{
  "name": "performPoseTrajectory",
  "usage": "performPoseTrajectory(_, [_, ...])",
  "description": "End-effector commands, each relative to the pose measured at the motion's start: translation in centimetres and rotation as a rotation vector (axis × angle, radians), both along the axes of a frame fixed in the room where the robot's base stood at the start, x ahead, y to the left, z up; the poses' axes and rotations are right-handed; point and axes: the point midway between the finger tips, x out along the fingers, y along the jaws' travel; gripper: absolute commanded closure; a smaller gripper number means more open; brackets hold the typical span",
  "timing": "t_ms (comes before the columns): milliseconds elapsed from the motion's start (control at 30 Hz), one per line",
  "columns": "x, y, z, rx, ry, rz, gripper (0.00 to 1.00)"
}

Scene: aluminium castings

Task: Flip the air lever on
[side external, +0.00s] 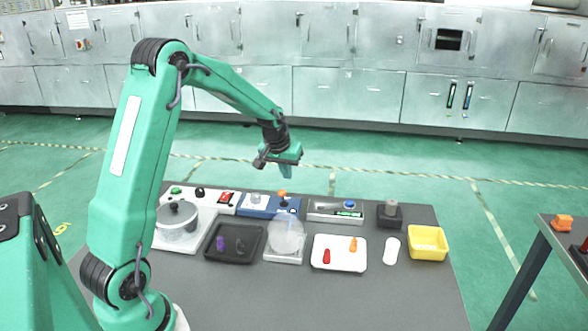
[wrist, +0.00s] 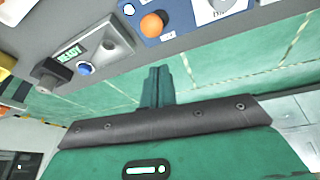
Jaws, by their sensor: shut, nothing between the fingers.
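A blue panel (side external: 258,205) stands in the back row on the table. It carries an orange ball-topped lever (side external: 282,193) at its right end, which I take for the air lever, and a round pale dial (side external: 256,198) at its left. In the wrist view the orange knob (wrist: 152,25) shows at the top, on the blue panel (wrist: 185,22). Its shaft is hidden there and I cannot tell its tilt. My gripper (side external: 287,173) is shut and empty, a little above and behind the lever, apart from it. Its closed fingers (wrist: 157,88) point toward the panel in the wrist view.
A grey panel with a green display (side external: 335,211) adjoins on the right; a white panel with a red switch (side external: 225,197) is on the left. A clear dome (side external: 287,236), pot (side external: 178,222), black tray (side external: 215,254), white tray (side external: 340,264) and yellow bin (side external: 427,241) stand in front.

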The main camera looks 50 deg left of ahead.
Motion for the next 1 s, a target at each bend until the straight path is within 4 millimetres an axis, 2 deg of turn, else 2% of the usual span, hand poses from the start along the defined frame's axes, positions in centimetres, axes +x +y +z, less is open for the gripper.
performPoseTrajectory(367, [2.1,1.3,1.7,0.003,-0.001,0.001,1.00])
performPoseTrajectory(1000, [-2.3,-2.5,5.9,-0.007,-0.005,-0.004,1.00])
